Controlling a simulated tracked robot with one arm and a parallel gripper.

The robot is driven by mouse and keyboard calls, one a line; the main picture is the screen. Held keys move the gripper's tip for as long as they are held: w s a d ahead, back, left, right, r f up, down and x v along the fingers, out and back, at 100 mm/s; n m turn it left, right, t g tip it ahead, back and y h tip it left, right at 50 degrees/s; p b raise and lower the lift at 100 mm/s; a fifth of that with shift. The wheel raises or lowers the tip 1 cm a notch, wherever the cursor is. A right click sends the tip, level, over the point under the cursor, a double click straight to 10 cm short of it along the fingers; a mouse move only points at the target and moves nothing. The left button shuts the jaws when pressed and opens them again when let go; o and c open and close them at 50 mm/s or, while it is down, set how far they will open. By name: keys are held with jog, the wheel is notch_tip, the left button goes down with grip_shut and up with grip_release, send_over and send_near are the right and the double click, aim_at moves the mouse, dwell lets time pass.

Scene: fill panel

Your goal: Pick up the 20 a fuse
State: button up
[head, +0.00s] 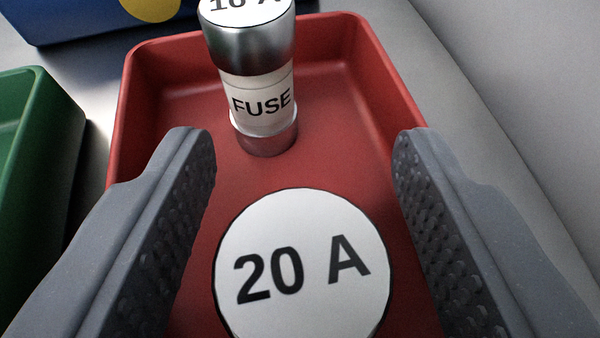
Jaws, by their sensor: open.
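The 20 A fuse (302,265) shows its round white top, marked "20 A", at the bottom centre of the head view. Its body below the top is hidden. It stands in a red tray (345,135). My gripper (304,150) is open, with one grey finger to the left of the fuse and one to the right. Gaps show between the fuse top and both fingers, so neither appears to touch it.
Another fuse (262,105), its top partly cut off and its label reading "FUSE", stands upright in the tray ahead, between and beyond the fingertips. A green container (45,135) lies to the left. A blue container (85,18) with a yellow spot is at the back left.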

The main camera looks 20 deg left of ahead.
jog(key=shift+w, duration=0.15)
grip_shut()
